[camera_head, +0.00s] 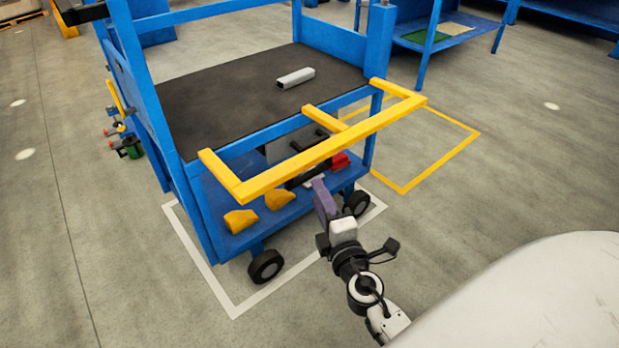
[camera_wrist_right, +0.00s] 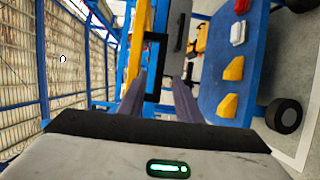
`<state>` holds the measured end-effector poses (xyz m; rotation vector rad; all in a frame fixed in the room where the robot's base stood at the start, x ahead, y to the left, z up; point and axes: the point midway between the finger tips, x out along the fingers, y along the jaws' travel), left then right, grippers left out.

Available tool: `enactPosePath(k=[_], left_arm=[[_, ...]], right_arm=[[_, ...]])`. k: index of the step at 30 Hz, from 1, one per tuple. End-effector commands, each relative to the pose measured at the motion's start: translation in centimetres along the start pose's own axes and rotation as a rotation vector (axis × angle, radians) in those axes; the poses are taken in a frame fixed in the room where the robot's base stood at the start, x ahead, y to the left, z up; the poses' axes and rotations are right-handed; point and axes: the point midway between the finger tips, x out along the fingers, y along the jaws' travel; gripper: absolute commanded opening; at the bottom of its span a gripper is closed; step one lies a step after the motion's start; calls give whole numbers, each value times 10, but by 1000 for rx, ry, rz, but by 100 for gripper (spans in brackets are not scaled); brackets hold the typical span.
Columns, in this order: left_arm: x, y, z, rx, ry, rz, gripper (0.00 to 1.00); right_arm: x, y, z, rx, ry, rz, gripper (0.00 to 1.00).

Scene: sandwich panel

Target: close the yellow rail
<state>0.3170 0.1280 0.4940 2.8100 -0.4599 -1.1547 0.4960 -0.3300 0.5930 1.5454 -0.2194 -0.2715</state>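The yellow rail (camera_head: 318,156) is a bar frame that sticks out level from the near side of the blue cart (camera_head: 281,130), at about the height of its dark top. My right gripper (camera_head: 319,184) is just below and in front of the rail's long bar in the head view, apart from it as far as I can see. In the right wrist view the two dark fingers (camera_wrist_right: 161,80) are spread with a gap between them. The rail (camera_wrist_right: 136,55) shows there beyond the left finger, which hides part of it. My left gripper is not in view.
A pale metal block (camera_head: 295,78) lies on the cart's top. The lower shelf holds yellow wedges (camera_head: 240,220) and a red item (camera_head: 340,161). Black wheels (camera_head: 266,266) stand inside white floor lines. A yellow floor outline lies to the right; open floor surrounds the cart.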

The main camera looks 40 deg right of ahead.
Motion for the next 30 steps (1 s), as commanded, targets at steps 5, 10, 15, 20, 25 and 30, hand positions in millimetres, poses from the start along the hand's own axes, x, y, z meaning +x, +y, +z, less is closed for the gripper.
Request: enactPosePath(k=[5,10,15,20,25,30], left_arm=[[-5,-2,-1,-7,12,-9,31],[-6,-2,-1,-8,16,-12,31],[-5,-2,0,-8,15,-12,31],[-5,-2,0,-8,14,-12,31],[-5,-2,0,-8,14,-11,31],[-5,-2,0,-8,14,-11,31]], right_arm=[[36,3,0,3,-2,2,31],[64,1,0,3,-1,0,31],[79,0,0,3,-1,0,31],[82,0,0,3,-1,-1,31],[82,0,0,3,-1,-1,31],[82,0,0,3,-1,-1,3]])
